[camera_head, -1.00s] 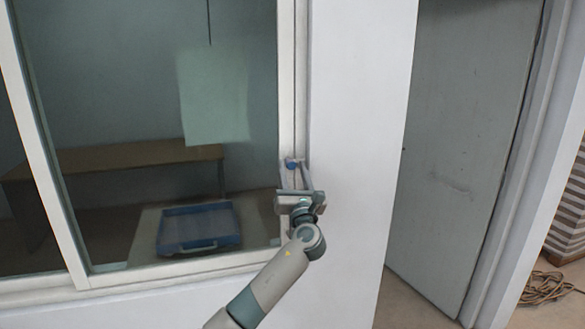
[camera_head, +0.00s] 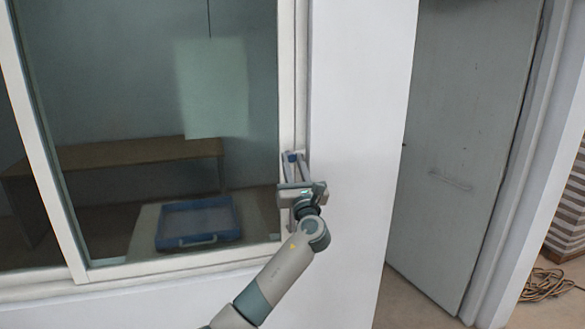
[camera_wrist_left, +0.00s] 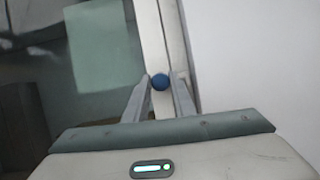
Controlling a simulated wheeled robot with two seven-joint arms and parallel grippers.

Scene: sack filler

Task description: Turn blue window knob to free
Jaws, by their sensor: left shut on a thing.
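The blue window knob (camera_wrist_left: 160,82) is a small round knob on the pale window frame. In the left wrist view it sits between the two fingertips of my left gripper (camera_wrist_left: 160,86). In the head view the knob (camera_head: 292,157) shows as a small blue spot at the fingertips of my left gripper (camera_head: 295,158), at the right side of the window. The fingers are shut on the knob, one on each side. The marking of the knob's position cannot be made out. My right gripper is in neither view.
The window's glass pane (camera_head: 110,75) is left of the knob. Behind it are a blue tray (camera_head: 198,240) and a brown bench (camera_head: 130,152). A white wall (camera_head: 355,130) lies right of the frame, then a grey door (camera_head: 465,120). Coiled rope (camera_head: 548,285) lies on the floor at right.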

